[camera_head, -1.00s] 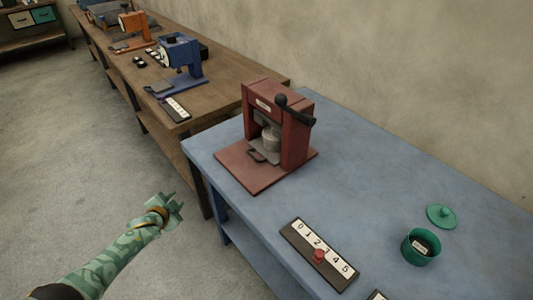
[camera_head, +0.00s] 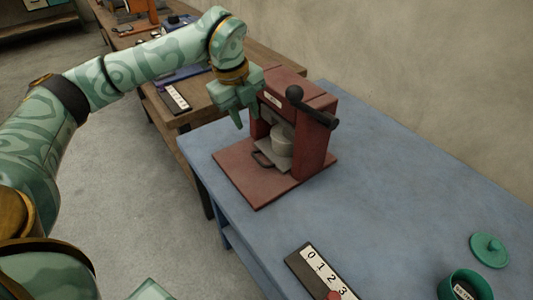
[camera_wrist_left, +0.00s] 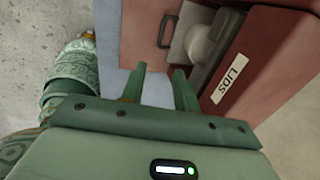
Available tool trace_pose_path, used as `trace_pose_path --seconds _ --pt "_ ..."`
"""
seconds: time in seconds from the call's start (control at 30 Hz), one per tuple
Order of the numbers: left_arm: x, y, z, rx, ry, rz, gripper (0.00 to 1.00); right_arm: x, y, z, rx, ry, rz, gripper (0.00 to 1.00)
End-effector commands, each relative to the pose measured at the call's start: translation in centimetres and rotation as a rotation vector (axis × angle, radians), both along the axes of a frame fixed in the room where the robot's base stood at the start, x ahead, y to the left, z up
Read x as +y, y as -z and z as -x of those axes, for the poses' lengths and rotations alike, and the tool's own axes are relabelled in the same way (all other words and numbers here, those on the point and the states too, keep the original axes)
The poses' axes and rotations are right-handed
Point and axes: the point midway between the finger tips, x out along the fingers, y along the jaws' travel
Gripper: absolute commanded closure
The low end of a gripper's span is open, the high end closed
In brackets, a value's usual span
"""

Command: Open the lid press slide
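The red lid press (camera_head: 318,150) stands on the blue table, with a black lever on its upper right side. Its slide (camera_head: 272,160) is a grey plate low in the frame opening with a dark loop handle (camera_head: 262,158) at the front. A grey cylinder sits above the slide. My left gripper (camera_head: 246,118) points down just left of the press's upper front, above the handle. In the left wrist view its two fingers (camera_wrist_left: 160,76) are apart with nothing between them, and the handle (camera_wrist_left: 167,30) lies beyond them, apart.
A number strip (camera_head: 320,275) with a red marker and a green cup (camera_head: 465,287) with its lid (camera_head: 489,249) beside it lie on the blue table (camera_head: 400,190). A wooden bench with other machines stands behind on the left.

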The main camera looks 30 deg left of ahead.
Motion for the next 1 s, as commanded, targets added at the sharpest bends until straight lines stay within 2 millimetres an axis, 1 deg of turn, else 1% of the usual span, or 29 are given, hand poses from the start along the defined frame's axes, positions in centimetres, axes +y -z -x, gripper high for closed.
trace_pose_path --seconds 0.17,0.4,0.5,0.6,0.7,0.8,1.0 --pt "-0.3 3.6 -0.6 0.007 0.001 0.001 0.69 -0.3 1.2 0.6 0.013 -0.002 0.004 0.52" --pt "-0.8 9.9 -1.7 0.008 0.003 0.003 0.69 -0.3 3.3 1.4 0.034 -0.002 0.004 0.52" --pt "-1.0 12.1 -2.1 0.007 0.002 0.003 0.69 -0.3 4.0 1.8 0.042 -0.001 0.005 0.52" --pt "-1.1 13.8 -2.4 0.005 0.003 0.003 0.69 -0.3 4.5 2.0 0.047 -0.001 0.004 0.52" --pt "-1.2 14.9 -2.7 0.003 0.004 0.002 0.69 -0.3 4.9 2.2 0.051 -0.001 0.005 0.52" --pt "-1.2 15.5 -2.9 0.002 0.004 0.003 0.69 -0.3 5.1 2.2 0.053 -0.001 0.004 0.52" --pt "-1.3 15.7 -2.9 0.000 0.004 0.003 0.69 -0.1 5.1 2.2 0.053 0.000 0.001 0.52"
